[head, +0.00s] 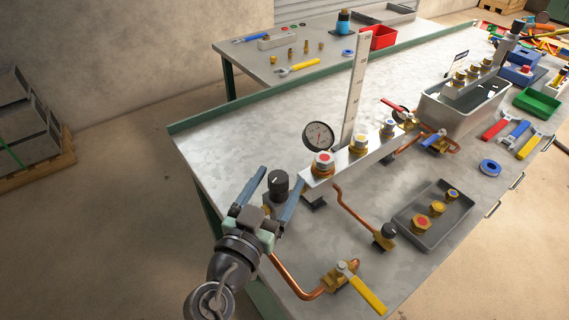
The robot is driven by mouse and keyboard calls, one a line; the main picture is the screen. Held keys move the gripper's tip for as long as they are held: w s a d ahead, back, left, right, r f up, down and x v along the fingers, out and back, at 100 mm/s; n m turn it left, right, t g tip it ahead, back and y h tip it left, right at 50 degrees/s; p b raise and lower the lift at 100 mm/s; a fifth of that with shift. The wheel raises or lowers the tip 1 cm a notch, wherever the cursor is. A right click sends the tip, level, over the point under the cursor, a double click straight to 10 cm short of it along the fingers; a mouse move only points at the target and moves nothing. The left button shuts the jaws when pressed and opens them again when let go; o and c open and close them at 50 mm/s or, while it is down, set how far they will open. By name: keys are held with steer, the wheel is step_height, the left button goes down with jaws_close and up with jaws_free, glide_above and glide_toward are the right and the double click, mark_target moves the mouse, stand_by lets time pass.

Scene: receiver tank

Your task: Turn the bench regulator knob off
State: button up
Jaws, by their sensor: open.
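The regulator knob (278,183) is a dark cylinder with a light mark on top. It stands on a brass body near the left end of the bench (240,128). My gripper (277,192) is open, with one blue-grey finger on each side of the knob. I cannot tell whether the fingers touch it. My gripper hides part of the regulator body.
A pressure gauge (319,136) and a manifold (352,157) with capped fittings stand right of the knob. A yellow-handled valve (366,290) is at the near edge. A grey tray (403,218) holds several brass caps. The bench's left end is clear.

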steer(key=shift+x, duration=2.05)
steer(key=shift+c, duration=0.2)
jaws_close()
